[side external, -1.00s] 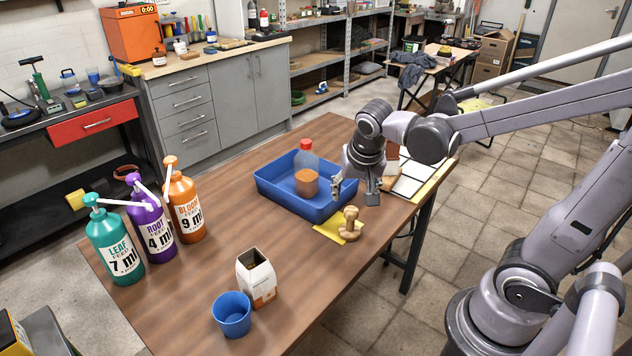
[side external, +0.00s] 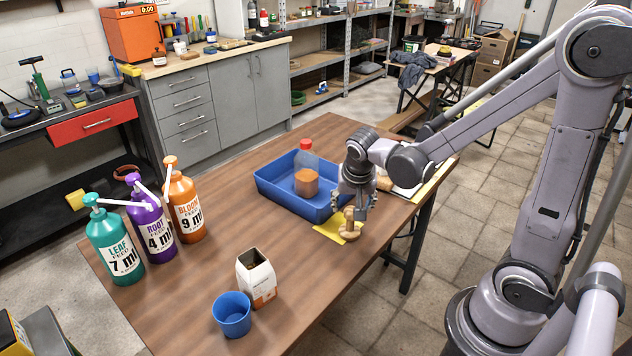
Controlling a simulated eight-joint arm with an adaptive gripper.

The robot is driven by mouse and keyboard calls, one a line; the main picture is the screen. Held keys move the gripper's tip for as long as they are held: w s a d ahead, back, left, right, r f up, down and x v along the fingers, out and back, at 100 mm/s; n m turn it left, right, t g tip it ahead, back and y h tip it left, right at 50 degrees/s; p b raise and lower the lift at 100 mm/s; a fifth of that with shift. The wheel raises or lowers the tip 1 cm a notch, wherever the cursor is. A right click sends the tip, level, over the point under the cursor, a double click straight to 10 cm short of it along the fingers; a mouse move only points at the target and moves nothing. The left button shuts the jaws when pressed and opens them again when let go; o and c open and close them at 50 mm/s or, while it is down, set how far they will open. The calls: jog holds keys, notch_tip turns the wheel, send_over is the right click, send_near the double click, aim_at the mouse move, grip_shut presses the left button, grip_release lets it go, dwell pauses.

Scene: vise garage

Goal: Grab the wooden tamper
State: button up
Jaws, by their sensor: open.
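The wooden tamper (side external: 350,233) stands on a yellow cloth or sheet (side external: 327,229) near the right edge of the brown table. It is light brown, with a round base and a knob-like top. My gripper (side external: 350,212) points down right at the tamper's top, with its fingers apart. The fingers partly cover the upper part of the tamper. I cannot tell from this view whether they touch it or stand on both sides of it.
A blue tray (side external: 290,197) holding a red-capped bottle (side external: 306,172) is just left of my gripper. An open carton (side external: 257,279), a blue cup (side external: 232,314) and three pump bottles (side external: 183,208) stand further left.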

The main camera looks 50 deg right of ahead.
aim_at(352, 210)
jog(key=shift+x, duration=2.2)
grip_shut()
